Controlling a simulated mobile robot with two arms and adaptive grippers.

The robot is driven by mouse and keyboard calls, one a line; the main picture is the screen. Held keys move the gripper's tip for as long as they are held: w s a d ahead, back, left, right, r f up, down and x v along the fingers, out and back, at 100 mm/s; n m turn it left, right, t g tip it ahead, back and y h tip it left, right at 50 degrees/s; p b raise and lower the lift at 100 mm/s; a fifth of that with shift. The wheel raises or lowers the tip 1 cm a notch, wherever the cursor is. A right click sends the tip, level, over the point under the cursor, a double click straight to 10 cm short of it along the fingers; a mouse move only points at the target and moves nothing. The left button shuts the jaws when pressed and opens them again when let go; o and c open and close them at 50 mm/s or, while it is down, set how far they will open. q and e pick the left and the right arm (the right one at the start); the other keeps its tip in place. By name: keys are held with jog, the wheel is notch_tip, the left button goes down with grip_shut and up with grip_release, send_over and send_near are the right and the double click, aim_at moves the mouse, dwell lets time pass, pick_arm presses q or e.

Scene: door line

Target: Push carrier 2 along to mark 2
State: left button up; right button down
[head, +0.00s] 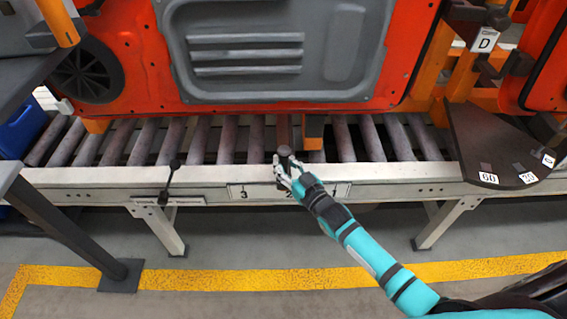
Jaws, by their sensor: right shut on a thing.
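A carrier with orange supports (314,130) stands on the roller conveyor and bears a red door panel (130,62) with a grey inner plate; I cannot read a number on it. My right gripper (285,165) is shut on a dark upright handle (285,151) at the front of the conveyor, below the door. How the handle joins the carrier is hidden. A white mark strip (262,191) on the front rail shows 3 and 1; my gripper and wrist partly cover the middle mark. My left gripper is out of view.
A dark quarter-round plate (489,140) with labels 60, 30 and 0 sits at the right end of the rail. A black lever (170,180) hangs on the rail. A second red door (545,70) stands at right. Bare rollers (375,138) show right of the handle.

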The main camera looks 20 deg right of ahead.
jog(key=shift+f, duration=0.25)
jog(key=shift+s+d+p, duration=0.25)
jog(key=shift+d+p, duration=0.05)
jog(key=shift+d, duration=0.6)
jog(key=c, duration=1.5)
grip_release()
jog(key=shift+s+d, duration=0.2)
jog(key=shift+d, duration=0.1)
jog(key=shift+c, duration=0.2)
jog(key=o, duration=0.4)
jog(key=shift+s+r, duration=0.1)
jog(key=shift+r, duration=0.05)
jog(key=shift+o, duration=0.2)
jog(key=shift+a, duration=0.15)
jog(key=shift+w+a+r, duration=0.15)
jog(key=shift+w+a, duration=0.05)
jog(key=v, duration=1.2)
